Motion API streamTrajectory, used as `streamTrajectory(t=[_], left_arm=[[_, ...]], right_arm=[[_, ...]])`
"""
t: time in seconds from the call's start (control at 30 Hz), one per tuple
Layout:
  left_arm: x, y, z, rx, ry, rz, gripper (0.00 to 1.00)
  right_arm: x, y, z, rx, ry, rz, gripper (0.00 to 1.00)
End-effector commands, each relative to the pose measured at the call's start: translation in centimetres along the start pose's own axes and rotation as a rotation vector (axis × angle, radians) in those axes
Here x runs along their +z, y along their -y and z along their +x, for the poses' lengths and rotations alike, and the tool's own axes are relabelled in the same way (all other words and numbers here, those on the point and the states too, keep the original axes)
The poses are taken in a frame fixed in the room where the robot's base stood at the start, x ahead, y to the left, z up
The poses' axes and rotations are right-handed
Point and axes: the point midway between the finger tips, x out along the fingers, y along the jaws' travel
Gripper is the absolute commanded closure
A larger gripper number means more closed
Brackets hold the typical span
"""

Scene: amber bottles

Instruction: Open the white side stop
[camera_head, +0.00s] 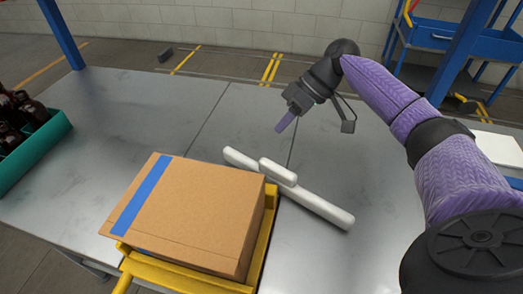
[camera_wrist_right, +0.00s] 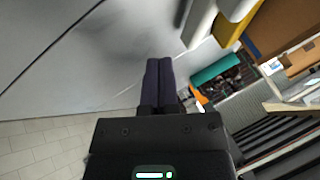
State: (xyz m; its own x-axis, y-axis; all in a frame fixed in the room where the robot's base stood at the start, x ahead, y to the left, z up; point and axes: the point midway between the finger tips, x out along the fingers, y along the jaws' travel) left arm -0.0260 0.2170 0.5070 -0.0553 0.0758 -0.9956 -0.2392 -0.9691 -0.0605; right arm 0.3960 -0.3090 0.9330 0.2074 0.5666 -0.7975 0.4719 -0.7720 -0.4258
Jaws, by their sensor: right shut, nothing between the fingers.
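The white side stop (camera_head: 315,203) is a long white bar lying diagonally on the grey table, just behind and right of the cardboard box. Part of the white stop also shows at the top of the right wrist view (camera_wrist_right: 199,22). My right gripper (camera_head: 285,123) is shut and empty, above the table beyond the bar and apart from it. Its closed dark fingers (camera_wrist_right: 158,82) show in the right wrist view. My left gripper is not in view.
The cardboard box (camera_head: 205,208) with blue tape sits in a yellow frame (camera_head: 264,240) at the table's front. A green crate (camera_head: 45,147) of amber bottles (camera_head: 18,112) is at the left. The grey table (camera_head: 130,110) is clear behind the box. A blue post (camera_head: 62,35) rises at the far left.

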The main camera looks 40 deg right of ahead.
Motion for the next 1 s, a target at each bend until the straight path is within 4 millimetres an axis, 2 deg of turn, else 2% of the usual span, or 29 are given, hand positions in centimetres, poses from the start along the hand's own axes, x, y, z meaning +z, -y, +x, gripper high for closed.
streamTrajectory(t=[0.03, 0.2, 0.3, 0.5, 0.83, 1.0], left_arm=[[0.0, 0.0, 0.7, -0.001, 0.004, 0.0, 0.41], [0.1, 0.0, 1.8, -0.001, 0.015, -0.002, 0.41], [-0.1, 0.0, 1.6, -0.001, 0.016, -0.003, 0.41], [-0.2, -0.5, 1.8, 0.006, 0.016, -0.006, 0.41], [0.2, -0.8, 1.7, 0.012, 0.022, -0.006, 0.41], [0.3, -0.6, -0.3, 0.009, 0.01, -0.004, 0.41]], right_arm=[[0.2, -0.2, 1.5, -0.002, 0.005, 0.0, 1.0], [0.2, -0.2, 5.1, -0.002, 0.003, 0.001, 1.0], [0.2, 1.6, 5.7, 0.0, 0.005, -0.004, 1.0], [0.1, 3.3, 6.5, 0.002, 0.003, -0.001, 1.0], [0.1, 3.5, 6.5, 0.002, 0.002, 0.001, 1.0], [-0.8, 4.9, 6.8, -0.066, 0.06, -0.117, 1.0]])
